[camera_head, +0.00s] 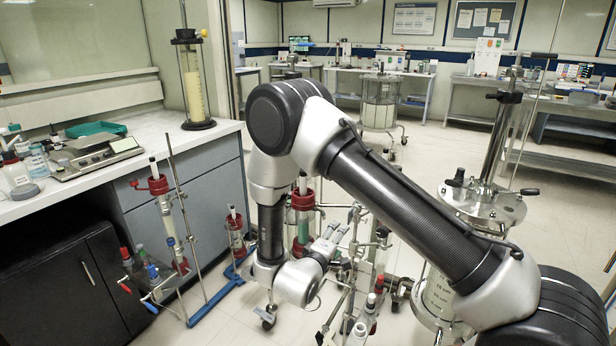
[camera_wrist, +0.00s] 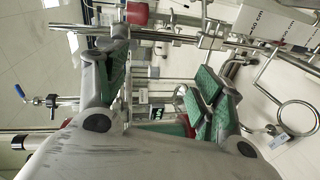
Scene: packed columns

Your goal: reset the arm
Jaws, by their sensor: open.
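My arm spans the middle of the head view, folded over a high elbow and reaching down toward the floor-standing column racks. My gripper (camera_head: 325,243) is low among the metal rods and clamps, partly hidden by them. In the wrist view my gripper (camera_wrist: 163,85) is open, with its green-padded fingers well apart. Nothing is seen held between the fingers. Metal rods and clamps show close beyond the fingertips; I cannot tell if any touch.
A blue-footed rack (camera_head: 208,304) with a red-capped column (camera_head: 167,220) stands left of my gripper. A steel column vessel (camera_head: 483,205) stands at right. The bench (camera_head: 60,200) at left carries a balance (camera_head: 97,154) and a tall column (camera_head: 193,85). Open floor lies behind.

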